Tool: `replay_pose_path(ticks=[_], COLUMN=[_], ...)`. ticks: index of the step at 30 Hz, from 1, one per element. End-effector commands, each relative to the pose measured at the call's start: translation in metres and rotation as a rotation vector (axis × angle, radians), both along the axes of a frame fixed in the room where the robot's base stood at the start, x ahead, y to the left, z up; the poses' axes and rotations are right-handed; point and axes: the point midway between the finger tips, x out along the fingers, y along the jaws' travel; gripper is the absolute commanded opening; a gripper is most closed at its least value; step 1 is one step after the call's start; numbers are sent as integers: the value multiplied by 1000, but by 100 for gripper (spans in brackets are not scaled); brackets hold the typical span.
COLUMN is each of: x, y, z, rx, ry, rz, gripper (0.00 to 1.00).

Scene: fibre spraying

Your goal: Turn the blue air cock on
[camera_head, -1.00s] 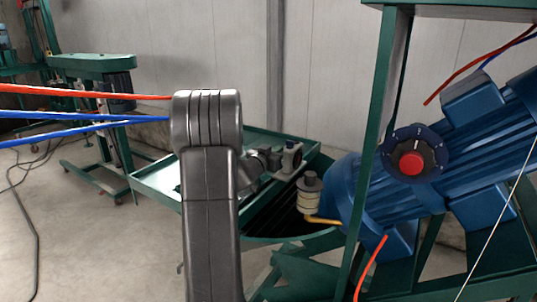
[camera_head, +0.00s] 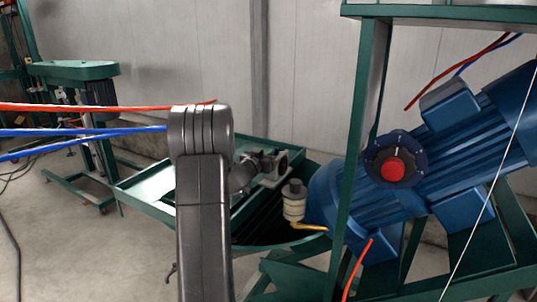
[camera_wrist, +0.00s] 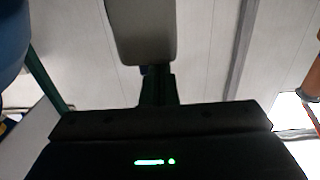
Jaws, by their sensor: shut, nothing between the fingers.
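I cannot make out a blue air cock for certain in either view. In the wrist view my gripper (camera_wrist: 157,88) shows above a black housing with green lights. It is shut and empty. A grey block above it partly covers the view; I cannot tell what it is.
A green upright post (camera_head: 358,150) stands left of the motor. A small cup with a yellow pipe (camera_head: 293,205) is beside the motor. Red and blue hoses (camera_head: 80,130) cross at left.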

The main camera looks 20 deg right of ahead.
Motion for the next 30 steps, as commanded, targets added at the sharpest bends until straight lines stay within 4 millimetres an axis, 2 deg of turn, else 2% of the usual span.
replay_pose_path(ticks=[30], x=[6], y=[3], z=[0], rx=[-1], ry=[1], rz=[0], gripper=[0])
